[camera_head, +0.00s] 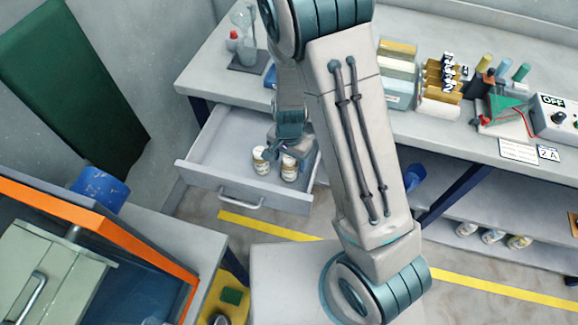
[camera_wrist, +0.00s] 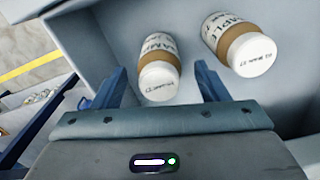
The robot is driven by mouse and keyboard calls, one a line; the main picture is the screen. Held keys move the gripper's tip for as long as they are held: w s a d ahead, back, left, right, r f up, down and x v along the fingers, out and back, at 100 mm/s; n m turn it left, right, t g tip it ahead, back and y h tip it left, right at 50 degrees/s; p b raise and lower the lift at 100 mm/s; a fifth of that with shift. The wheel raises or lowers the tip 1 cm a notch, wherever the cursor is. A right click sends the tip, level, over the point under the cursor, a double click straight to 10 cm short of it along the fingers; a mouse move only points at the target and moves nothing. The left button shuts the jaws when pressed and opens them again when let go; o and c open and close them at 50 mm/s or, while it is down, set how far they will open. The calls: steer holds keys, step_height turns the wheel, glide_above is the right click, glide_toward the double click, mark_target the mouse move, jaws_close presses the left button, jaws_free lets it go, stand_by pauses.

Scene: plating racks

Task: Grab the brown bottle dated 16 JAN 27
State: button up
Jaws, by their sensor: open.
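Two brown bottles with white caps and white labels stand in the open drawer. In the wrist view, one bottle (camera_wrist: 158,66) lies between the fingers of my gripper (camera_wrist: 162,80); its cap print is small and seems to read JAN 27, the day unclear. The other bottle (camera_wrist: 236,44) is to the right, outside the right finger; its cap seems to read MAR 27. In the head view, my gripper (camera_head: 289,152) is open over the right bottle (camera_head: 289,170); the left bottle (camera_head: 261,161) stands beside it. Contact cannot be told.
The drawer (camera_head: 218,150) has raised walls around the bottles, with bare floor at its left. The bench above (camera_head: 215,75) carries a flask stand, racks and a switch box (camera_head: 555,115). More bottles (camera_head: 492,236) stand on the lower shelf at right.

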steer(key=shift+f, duration=0.75)
steer(key=c, duration=1.1)
steer(key=shift+r, duration=0.15)
